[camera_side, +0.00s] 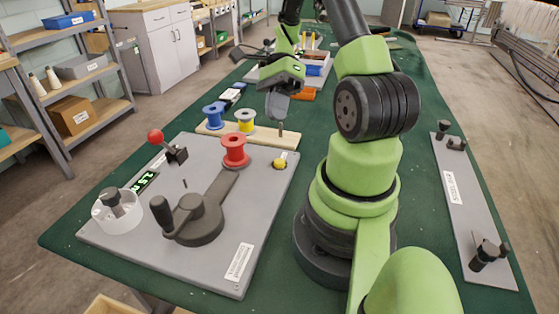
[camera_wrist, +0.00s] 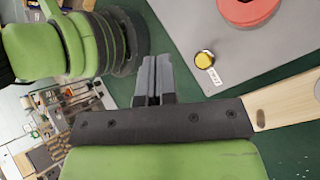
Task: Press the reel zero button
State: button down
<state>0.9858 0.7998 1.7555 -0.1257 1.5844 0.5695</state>
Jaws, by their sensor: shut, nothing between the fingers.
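A yellow button (camera_side: 279,163), which I take to be the reel zero button, sits near the right edge of the grey panel (camera_side: 120,231). In the wrist view the yellow button (camera_wrist: 204,59) is a round cap on a dark base with a small white label beside it, too small to read. My gripper (camera_side: 277,106) is shut and empty, in the air behind the button in the side view. In the wrist view the fingers of my gripper (camera_wrist: 152,68) are together, to the left of the button and apart from it.
A wooden board (camera_side: 262,136) behind holds blue and yellow spools. My base stands close to the panel's right side.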

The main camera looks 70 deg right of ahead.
aim_at(277, 160)
jog(key=shift+s+f, duration=0.1)
jog(key=shift+f, duration=0.05)
jog(key=shift+f, duration=4.4)
jog(key=shift+f, duration=0.1)
jog(key=shift+f, duration=0.35)
jog(key=shift+f, duration=0.4)
jog(key=shift+r, duration=0.9)
